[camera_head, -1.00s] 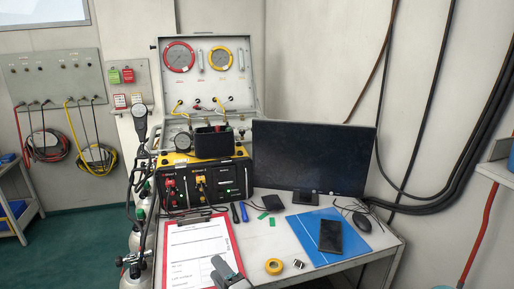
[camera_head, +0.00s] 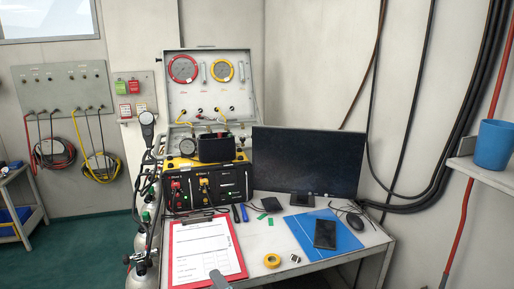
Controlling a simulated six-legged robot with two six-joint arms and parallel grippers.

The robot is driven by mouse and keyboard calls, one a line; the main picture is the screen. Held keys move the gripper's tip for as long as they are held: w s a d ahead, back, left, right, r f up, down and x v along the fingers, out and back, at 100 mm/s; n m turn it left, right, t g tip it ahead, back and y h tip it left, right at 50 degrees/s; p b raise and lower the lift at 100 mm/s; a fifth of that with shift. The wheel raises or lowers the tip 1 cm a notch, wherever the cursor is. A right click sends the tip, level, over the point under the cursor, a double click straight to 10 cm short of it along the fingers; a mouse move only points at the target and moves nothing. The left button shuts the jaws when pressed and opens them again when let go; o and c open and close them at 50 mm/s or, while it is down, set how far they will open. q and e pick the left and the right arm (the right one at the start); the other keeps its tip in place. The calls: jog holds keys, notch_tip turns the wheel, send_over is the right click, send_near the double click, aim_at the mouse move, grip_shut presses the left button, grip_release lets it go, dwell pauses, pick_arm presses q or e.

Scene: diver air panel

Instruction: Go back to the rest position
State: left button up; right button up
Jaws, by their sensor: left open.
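My left gripper (camera_head: 219,280) shows only as a small grey piece at the bottom edge, over the lower part of the red clipboard (camera_head: 241,262). Nothing shows in it, and most of it is cut off by the frame. My right gripper is out of view. The diver air panel (camera_head: 208,184), with red and yellow valves, stands at the back left of the desk (camera_head: 345,252). Its open lid (camera_head: 209,88) carries a red gauge and a yellow gauge.
A dark monitor (camera_head: 307,160) stands behind a blue mat (camera_head: 302,232) with a black phone (camera_head: 325,234). Yellow tape (camera_head: 272,261) lies near the front edge. Gas cylinders (camera_head: 141,272) stand left of the desk. A blue cup (camera_head: 493,145) sits on a right-hand shelf.

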pick_arm(q)
jog(key=s+a+f+n+g+h, duration=0.1)
jog(key=s+f+n+g+h, duration=0.3)
jog(key=f, duration=0.5)
jog(key=s+a+f+n+g+h, duration=0.1)
jog(key=s+a+f+h, duration=0.1)
jog(key=s+f+h, duration=0.5)
jog(key=s+f+n+g+h, duration=0.1)
jog(key=s+f+n+g, duration=0.2)
jog(key=s, duration=0.8)
jog(key=s+d+f+n+g+h, duration=0.1)
jog(key=s+f+n+g, duration=0.3)
jog(key=s, duration=0.6)
jog(key=n+g+h, duration=0.1)
jog(key=g, duration=0.1)
jog(key=shift+s+d+f+g+h, duration=0.2)
jog(key=shift+s+g+h, duration=0.1)
jog(key=shift+s, duration=0.1)
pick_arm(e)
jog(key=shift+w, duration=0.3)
